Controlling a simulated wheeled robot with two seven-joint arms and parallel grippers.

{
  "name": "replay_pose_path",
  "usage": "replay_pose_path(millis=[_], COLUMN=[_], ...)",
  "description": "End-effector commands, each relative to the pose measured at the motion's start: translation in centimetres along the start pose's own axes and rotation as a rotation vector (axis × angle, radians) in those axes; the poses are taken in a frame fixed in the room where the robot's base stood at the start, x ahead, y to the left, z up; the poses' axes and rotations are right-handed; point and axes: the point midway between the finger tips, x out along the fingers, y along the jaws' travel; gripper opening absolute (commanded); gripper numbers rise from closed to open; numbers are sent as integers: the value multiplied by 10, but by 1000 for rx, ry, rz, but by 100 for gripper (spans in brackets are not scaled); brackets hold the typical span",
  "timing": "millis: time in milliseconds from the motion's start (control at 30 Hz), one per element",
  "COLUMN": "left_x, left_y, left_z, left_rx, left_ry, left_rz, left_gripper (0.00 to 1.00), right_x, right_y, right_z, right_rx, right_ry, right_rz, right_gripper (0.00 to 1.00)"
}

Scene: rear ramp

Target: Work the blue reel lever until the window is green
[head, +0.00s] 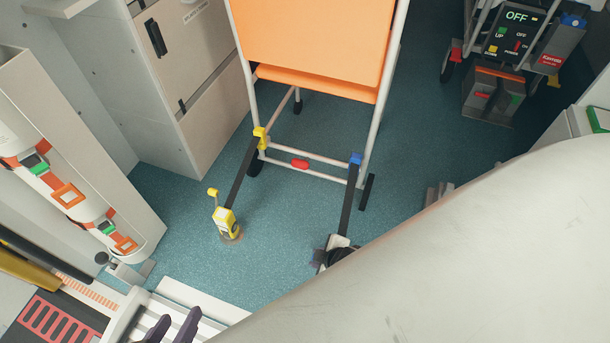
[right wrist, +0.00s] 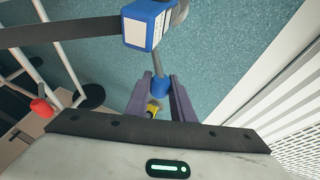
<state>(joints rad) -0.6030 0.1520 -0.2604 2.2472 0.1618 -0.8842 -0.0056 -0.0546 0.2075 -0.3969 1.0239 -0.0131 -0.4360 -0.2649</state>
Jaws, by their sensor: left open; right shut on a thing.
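The blue reel (right wrist: 148,25) shows at the top of the right wrist view, with a white label on its side and a dark strap leading left. Its lever ends in a blue knob (right wrist: 160,88). The purple fingers of my right gripper (right wrist: 161,98) are shut on this knob. In the head view the reel (head: 338,241) is partly hidden by my arm. I cannot make out its window or the window's colour. My left gripper (head: 172,327) is open and empty at the bottom left of the head view, away from the reel.
An orange chair (head: 310,40) stands on the teal floor (head: 280,220). Its blue hook (head: 356,159) joins the blue reel's strap. A yellow reel (head: 226,222) is strapped to its left side. A control box (head: 513,38) reading OFF stands at the back right. Orange-strapped cylinders (head: 65,190) stand left.

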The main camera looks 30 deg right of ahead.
Motion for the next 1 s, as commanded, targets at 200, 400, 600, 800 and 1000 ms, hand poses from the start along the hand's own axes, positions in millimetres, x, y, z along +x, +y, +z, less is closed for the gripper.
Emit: replay_pose_path(millis=[200, 400, 600, 800, 1000], left_x=[-1, -1, -1, -1, -1], left_y=[-1, -1, -1, -1, -1], left_z=[0, -1, -1, -1, -1], left_rx=[-5, -5, -5, -6, -6], left_ry=[8, 10, 11, 10, 10], left_rz=[-4, -5, -6, -5, -5], left_gripper=[40, 40, 40, 40, 40], right_x=[2, 3, 3, 3, 3], right_y=[-12, -15, -15, -14, -12], right_z=[10, 12, 13, 13, 11], right_rx=[18, 16, 15, 15, 14], right_ry=[-12, -14, -16, -18, -12], right_rz=[-4, -3, -3, -3, 0], right_gripper=[0, 0, 0, 29, 40])
